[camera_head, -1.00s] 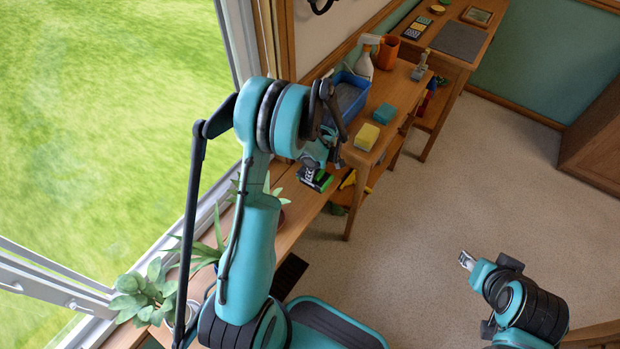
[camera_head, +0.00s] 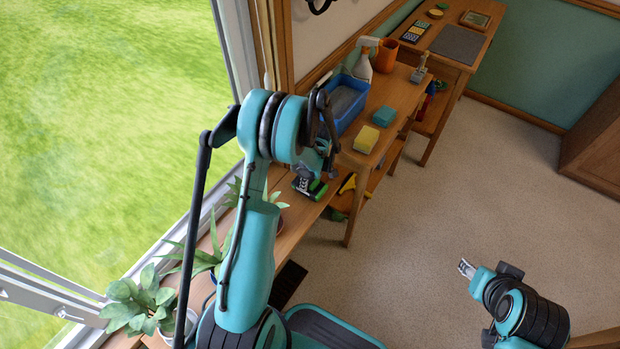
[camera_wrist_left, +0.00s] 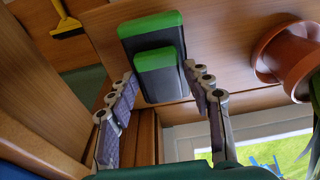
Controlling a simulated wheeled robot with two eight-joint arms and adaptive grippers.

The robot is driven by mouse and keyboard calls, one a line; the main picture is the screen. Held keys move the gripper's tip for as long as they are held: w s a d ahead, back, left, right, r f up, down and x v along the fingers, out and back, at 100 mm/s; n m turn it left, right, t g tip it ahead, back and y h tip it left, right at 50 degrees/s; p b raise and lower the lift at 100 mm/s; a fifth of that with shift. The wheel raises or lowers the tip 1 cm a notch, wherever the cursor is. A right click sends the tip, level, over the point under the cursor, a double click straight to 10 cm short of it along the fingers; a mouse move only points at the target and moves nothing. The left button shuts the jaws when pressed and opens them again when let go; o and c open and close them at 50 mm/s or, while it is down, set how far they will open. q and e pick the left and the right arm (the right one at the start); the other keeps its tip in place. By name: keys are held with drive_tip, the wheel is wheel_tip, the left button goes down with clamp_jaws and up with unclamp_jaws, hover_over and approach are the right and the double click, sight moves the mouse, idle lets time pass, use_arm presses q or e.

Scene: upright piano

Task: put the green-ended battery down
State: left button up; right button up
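The green-ended battery (camera_head: 309,187) is a dark block with green ends, low at the wooden bench under my left gripper (camera_head: 322,172). In the left wrist view the battery (camera_wrist_left: 152,45) shows a stepped dark body with two green faces, against the wood. The fingers of my left gripper (camera_wrist_left: 159,72) stand one on each side of it, spread, with narrow gaps beside the nearer block; they look open. Its underside is hidden. My right gripper (camera_head: 466,268) is far off at the lower right over the floor, small and apart from everything; its finger opening is unclear.
Potted plants (camera_head: 140,302) stand along the bench by the window. A terracotta pot (camera_wrist_left: 285,60) is close to the right finger. A yellow sponge (camera_head: 366,139), teal block (camera_head: 383,115) and blue tub (camera_head: 347,101) sit on the higher table. The floor (camera_head: 400,250) is clear.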

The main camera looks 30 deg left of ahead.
use_arm(q)
drive_tip(key=shift+r, duration=0.1)
wheel_tip(320, 180, up, 12)
drive_tip(key=d+p, duration=0.2)
drive_tip(key=p, duration=0.3)
wheel_tip(320, 180, up, 14)
drive_tip(key=r+m+t, duration=0.1)
drive_tip(key=m+t, duration=0.2)
drive_tip(key=m, duration=0.5)
hover_over(314, 183)
drive_tip(key=s+d, duration=0.7)
drive_tip(key=s, duration=0.1)
drive_tip(key=s+d+r+m+t+h, duration=0.1)
drive_tip(key=s+d+m+t, duration=0.1)
drive_tip(key=s+d+m, duration=0.1)
drive_tip(key=s+d+r+m+t, duration=0.2)
drive_tip(key=s+d+m, duration=0.1)
drive_tip(key=s+m, duration=0.3)
drive_tip(key=shift+s+h, duration=0.4)
drive_tip(key=shift+s, duration=0.55)
